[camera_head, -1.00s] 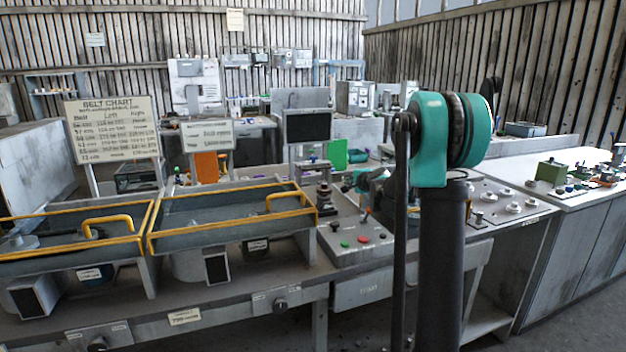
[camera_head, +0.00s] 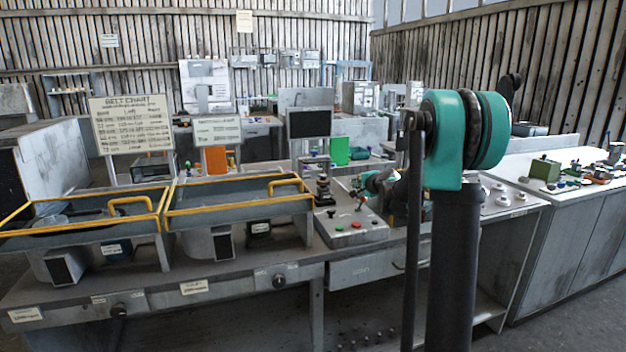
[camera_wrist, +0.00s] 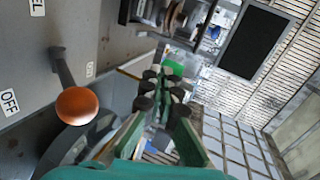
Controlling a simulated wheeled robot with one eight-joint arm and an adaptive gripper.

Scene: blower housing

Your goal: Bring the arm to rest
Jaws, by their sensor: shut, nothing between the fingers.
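My gripper (camera_wrist: 165,88) shows at the centre of the wrist view, with dark pads close together and nothing held between them. Its teal body fills the bottom edge. In the head view my arm stands upright at right of centre, and its teal joint and dark links hide part of the bench. A small teal part behind the arm looks like my wrist, but the fingers are not clear there. In the wrist view an orange-brown ball knob (camera_wrist: 78,105) on a dark lever is left of the fingers, beside an OFF label (camera_wrist: 10,103).
Yellow-railed trays (camera_head: 240,206) stand on the left bench. A control box (camera_head: 350,228) with red and green buttons is in the middle, near a dark screen (camera_head: 309,123). A white-topped counter (camera_head: 550,188) stands at right. Grey floor shows at lower right.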

